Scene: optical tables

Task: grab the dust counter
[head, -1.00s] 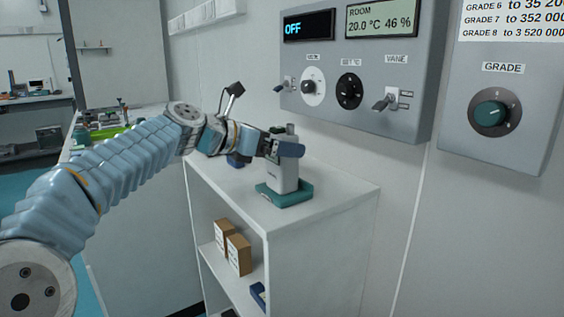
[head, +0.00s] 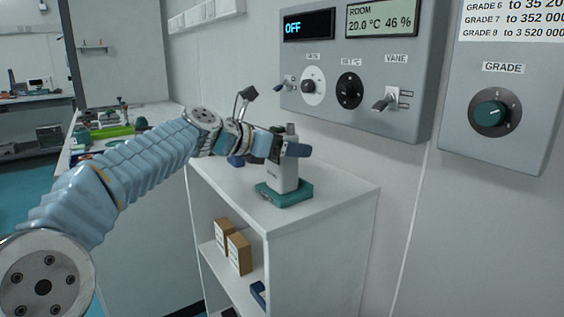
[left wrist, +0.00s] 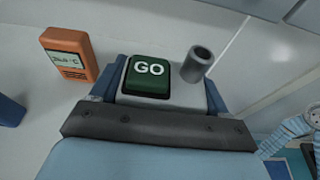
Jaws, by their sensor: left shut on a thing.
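The dust counter (head: 284,175) is a pale grey upright box standing on a teal base (head: 284,193) on top of the white shelf unit. In the left wrist view its top shows a dark green GO button (left wrist: 148,76) and a grey tube (left wrist: 198,63). My left gripper (head: 291,149) is shut on the upper part of the counter, with a blue finger on each side of it. The counter looks upright and seated on the base; I cannot see any gap under it. My right gripper is not in view.
An orange meter (left wrist: 70,56) lies on the shelf top, beside the counter. A dark blue object (head: 236,161) is behind my arm. Boxes (head: 239,253) stand on the lower shelf of the shelf unit (head: 345,190). A control panel (head: 365,115) hangs on the wall above.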

